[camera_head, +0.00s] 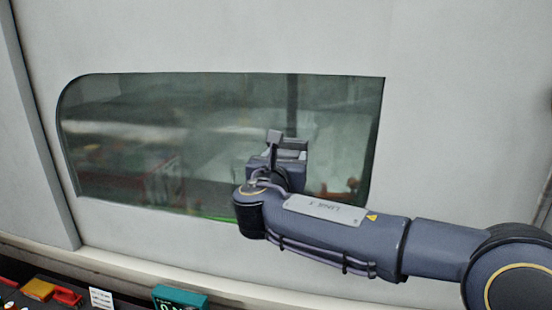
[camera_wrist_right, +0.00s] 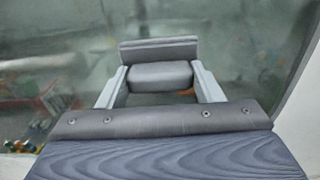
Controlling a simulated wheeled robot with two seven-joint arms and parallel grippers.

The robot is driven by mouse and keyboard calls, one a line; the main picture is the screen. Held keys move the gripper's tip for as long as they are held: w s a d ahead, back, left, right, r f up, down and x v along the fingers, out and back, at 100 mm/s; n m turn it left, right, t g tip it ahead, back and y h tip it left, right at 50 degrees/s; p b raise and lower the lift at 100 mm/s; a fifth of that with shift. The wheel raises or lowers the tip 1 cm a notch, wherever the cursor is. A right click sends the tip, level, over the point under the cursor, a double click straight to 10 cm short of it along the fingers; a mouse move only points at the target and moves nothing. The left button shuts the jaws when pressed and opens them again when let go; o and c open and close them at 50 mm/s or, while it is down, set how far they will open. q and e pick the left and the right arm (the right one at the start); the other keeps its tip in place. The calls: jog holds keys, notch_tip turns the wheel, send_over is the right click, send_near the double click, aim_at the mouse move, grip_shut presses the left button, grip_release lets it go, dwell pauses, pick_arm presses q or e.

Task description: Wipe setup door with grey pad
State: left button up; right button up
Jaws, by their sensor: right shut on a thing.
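The setup door (camera_head: 455,125) is a pale panel with a large dark greenish window (camera_head: 150,130). My right gripper (camera_head: 285,158) is in front of the right half of this window, with its arm coming in from the right. In the right wrist view my right gripper (camera_wrist_right: 160,82) is shut on the grey pad (camera_wrist_right: 158,50), a block with a wider flat plate beyond the fingertips. The plate faces the window glass; I cannot tell whether it touches. In the head view the pad is small and partly hidden by the gripper. My left gripper is not in view.
Below the door runs a pale ledge (camera_head: 130,268). At the bottom left are a teal device (camera_head: 180,296), a white label card (camera_head: 101,298) and red and yellow items (camera_head: 50,291). The left part of the window is free of obstacles.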

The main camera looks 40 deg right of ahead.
jog(key=shift+s+d, duration=1.9)
jog(key=shift+s, duration=0.25)
jog(key=shift+v, duration=3)
jog(key=shift+v, duration=1.45)
